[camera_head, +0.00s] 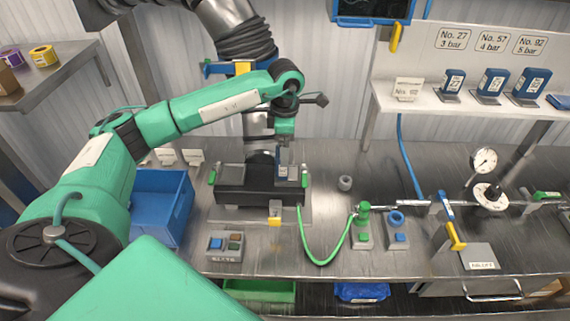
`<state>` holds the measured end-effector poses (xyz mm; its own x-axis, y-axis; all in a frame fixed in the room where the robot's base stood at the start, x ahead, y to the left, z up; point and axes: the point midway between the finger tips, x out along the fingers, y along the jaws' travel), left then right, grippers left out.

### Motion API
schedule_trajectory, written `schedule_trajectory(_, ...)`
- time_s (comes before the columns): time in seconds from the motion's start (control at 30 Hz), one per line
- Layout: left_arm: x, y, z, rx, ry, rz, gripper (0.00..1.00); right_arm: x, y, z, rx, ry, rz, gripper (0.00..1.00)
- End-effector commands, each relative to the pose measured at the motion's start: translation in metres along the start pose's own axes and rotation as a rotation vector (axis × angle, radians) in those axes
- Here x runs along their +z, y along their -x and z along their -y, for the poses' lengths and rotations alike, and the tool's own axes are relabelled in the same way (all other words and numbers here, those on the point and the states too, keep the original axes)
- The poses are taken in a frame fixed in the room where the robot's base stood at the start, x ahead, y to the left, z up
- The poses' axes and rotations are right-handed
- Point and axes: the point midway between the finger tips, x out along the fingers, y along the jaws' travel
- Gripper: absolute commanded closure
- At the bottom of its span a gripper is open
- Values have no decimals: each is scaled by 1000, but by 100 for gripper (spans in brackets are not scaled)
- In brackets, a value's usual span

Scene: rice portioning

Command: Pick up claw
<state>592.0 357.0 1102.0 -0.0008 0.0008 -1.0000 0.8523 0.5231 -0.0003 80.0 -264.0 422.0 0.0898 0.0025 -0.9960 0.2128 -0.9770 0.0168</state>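My green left arm comes in from the left and bends down at its wrist. Its gripper (285,148) is small in the view, just above a black fixture (245,196) on the bench. A small grey-blue block with a pale label (290,172) stands on the right part of this fixture, directly below the gripper. I cannot tell whether the fingers touch it or are open or shut. Nothing in view is clearly marked as a claw. Blue labelled blocks (492,82) stand on the shelf at right. My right gripper is not in view.
A blue bin (160,205) stands left of the fixture, and a button box (224,245) in front. A green hose (318,262) loops to green and blue fittings (396,222). A gauge (484,160) and pipe stand at right. The shelf (450,112) overhangs the back right.

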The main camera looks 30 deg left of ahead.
Motion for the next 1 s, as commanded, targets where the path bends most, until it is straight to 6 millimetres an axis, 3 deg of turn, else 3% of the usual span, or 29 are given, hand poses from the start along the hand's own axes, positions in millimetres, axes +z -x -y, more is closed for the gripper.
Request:
schedule_trajectory(0.03, -1, -2, 0, -3, 1, -3, 11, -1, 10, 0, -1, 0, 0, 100)
schedule_trajectory(0.23, -1, -26, 0, -1, 0, 0, 11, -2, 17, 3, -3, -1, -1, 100)
schedule_trajectory(0.5, 0, -30, -1, 0, 0, 1, 13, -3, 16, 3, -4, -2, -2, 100)
schedule_trajectory(0.9, 0, -30, -1, 1, 0, 1, 91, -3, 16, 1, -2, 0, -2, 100)
schedule_trajectory(0.93, 0, -30, -1, 1, 0, 1, 97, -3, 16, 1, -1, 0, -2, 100)
schedule_trajectory(1.0, 0, -28, -1, 2, 0, 2, 97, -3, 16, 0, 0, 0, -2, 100)
